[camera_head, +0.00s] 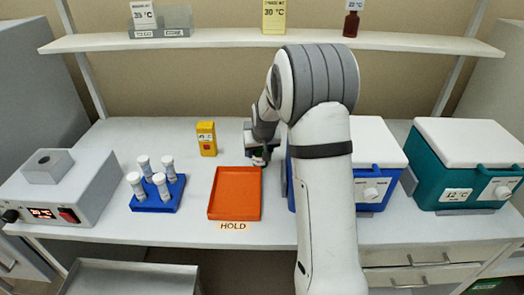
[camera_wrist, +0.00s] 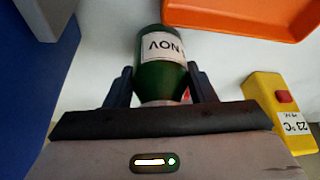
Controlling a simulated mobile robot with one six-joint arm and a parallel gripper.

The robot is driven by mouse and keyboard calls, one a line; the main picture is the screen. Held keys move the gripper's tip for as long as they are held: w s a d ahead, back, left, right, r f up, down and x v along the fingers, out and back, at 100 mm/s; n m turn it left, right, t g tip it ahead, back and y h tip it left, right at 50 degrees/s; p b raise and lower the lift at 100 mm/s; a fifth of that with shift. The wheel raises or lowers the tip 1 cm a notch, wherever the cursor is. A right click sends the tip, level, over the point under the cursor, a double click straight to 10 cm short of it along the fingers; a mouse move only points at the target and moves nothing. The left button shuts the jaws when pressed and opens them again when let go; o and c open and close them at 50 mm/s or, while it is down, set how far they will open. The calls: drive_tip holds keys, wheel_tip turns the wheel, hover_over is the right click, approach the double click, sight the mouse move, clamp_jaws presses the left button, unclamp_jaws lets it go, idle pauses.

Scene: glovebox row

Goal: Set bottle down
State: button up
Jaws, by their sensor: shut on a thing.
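A green bottle (camera_wrist: 160,82) with a white label reading "NOV", upside down in the wrist view, sits between the two dark fingers of my gripper (camera_wrist: 160,92). The fingers are shut on it from both sides. In the head view my gripper (camera_head: 262,152) is just behind the back right corner of the orange HOLD tray (camera_head: 213,206), left of the blue cooler. The bottle is mostly hidden there. The tray looks empty and also shows in the wrist view (camera_wrist: 255,22). I cannot tell whether the bottle touches the bench.
A yellow timer-like box (camera_head: 207,139) stands behind the tray. A blue rack (camera_head: 158,196) with several white-capped tubes is left of it. A blue cooler (camera_head: 372,150) is partly behind my arm, and a teal cooler (camera_head: 468,163) stands farther right. A shelf (camera_head: 230,38) runs above.

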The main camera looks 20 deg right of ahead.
drive_tip(key=o, duration=0.6)
drive_tip(key=shift+f, duration=0.1)
drive_tip(key=o, duration=0.5)
drive_tip(key=shift+s, duration=0.1)
